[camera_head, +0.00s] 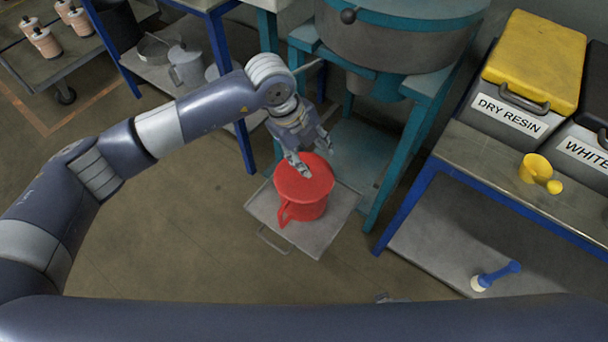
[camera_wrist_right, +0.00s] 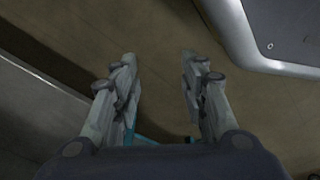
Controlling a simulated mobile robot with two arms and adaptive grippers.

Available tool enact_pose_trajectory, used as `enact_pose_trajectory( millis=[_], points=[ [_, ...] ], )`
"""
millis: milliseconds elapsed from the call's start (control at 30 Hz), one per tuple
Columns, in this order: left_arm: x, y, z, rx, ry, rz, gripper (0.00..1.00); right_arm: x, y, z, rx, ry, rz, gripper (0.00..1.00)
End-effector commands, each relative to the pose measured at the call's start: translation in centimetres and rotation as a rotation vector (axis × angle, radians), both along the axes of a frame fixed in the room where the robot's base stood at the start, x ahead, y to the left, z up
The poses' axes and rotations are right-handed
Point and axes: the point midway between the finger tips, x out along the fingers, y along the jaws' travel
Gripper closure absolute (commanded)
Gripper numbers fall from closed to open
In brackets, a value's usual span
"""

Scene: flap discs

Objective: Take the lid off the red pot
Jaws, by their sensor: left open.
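The red pot (camera_head: 306,208) stands upright on a grey tray, its handle towards the front left. Its flat round red lid (camera_head: 304,179) is on top of it. My left gripper (camera_head: 315,160) is open just above the lid's far side, with its fingers pointing down at it. I cannot tell whether a fingertip touches the lid. In the right wrist view my right gripper (camera_wrist_right: 158,65) is open and empty, with its two fingers apart over the floor.
The grey tray (camera_head: 326,238) sits in front of a teal machine stand (camera_head: 418,130). A blue-legged bench (camera_head: 480,180) at right carries a DRY RESIN bin (camera_head: 508,122) and a yellow scoop (camera_head: 536,170). A blue-handled tool (camera_head: 500,274) lies on its lower shelf. Floor left of the tray is clear.

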Motion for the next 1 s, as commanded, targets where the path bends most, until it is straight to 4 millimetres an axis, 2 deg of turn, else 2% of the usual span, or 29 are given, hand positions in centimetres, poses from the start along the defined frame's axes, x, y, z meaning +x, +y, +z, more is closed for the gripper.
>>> enact_pose_trajectory(
  millis=[33,100,200,400,667,900,1000],
  points=[
    [1.0,1.6,0.1,0.065,-0.017,0.033,0.53,-0.2,0.0,-0.4,0.0,0.002,0.0,0.6],
    [1.8,3.1,0.0,0.124,-0.03,0.068,0.53,-0.3,0.0,-0.6,0.0,0.002,0.001,0.6],
    [2.3,4.0,-0.8,0.16,-0.034,0.089,0.53,-0.3,0.0,-0.7,0.001,0.0,0.001,0.6],
    [2.7,3.5,-4.0,0.16,-0.033,0.09,0.53,0.4,0.1,0.1,0.001,-0.006,-0.001,0.6],
    [2.9,3.0,-6.1,0.158,-0.033,0.086,0.53,0.9,0.1,0.8,0.001,-0.009,-0.002,0.6],
    [3.3,1.9,-9.5,0.158,-0.033,0.087,0.53,1.8,0.3,2.0,0.002,-0.019,-0.003,0.6],
    [3.5,1.8,-10.3,0.156,-0.034,0.085,0.53,2.1,0.3,2.5,0.003,-0.022,-0.004,0.6]
  ],
)
